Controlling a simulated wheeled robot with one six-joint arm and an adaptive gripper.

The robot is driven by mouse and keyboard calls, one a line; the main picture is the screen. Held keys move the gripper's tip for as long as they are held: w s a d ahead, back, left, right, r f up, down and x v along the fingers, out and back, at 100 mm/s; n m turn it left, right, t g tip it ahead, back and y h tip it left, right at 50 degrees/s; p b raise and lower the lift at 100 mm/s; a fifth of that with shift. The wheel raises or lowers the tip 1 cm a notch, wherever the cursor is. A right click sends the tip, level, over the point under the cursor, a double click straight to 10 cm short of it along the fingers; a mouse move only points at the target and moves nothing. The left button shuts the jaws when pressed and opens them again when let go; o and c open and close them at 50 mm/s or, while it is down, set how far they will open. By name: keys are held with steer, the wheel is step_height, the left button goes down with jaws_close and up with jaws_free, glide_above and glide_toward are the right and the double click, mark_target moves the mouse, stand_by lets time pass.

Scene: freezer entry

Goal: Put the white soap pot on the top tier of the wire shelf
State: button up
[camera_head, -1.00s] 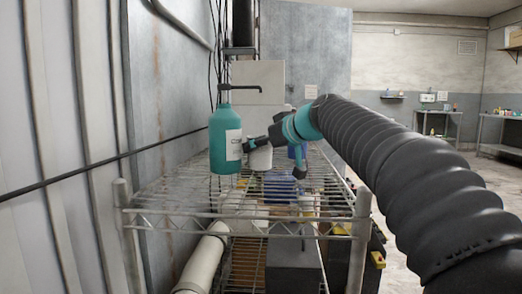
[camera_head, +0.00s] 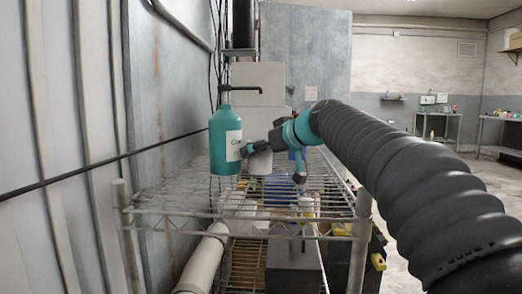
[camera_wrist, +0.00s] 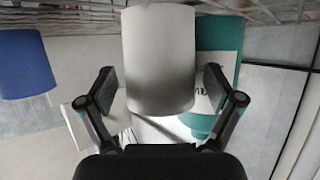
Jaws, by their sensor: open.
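The white soap pot (camera_wrist: 160,60) stands between the two spread fingers of my open gripper (camera_wrist: 159,87) in the wrist view. Small gaps show on both sides of it. In the head view the white pot (camera_head: 260,163) is partly hidden by my gripper (camera_head: 268,158), over the top tier of the wire shelf (camera_head: 175,197). The wrist view appears upside down, with shelf wires along its top edge. I cannot tell whether the pot's base touches the wires everywhere.
A teal pump bottle (camera_head: 224,140) stands close to the left of the pot on the top tier. The front of the top tier is clear.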

steer(key=b+v, duration=0.1)
steer(key=v, duration=1.1)
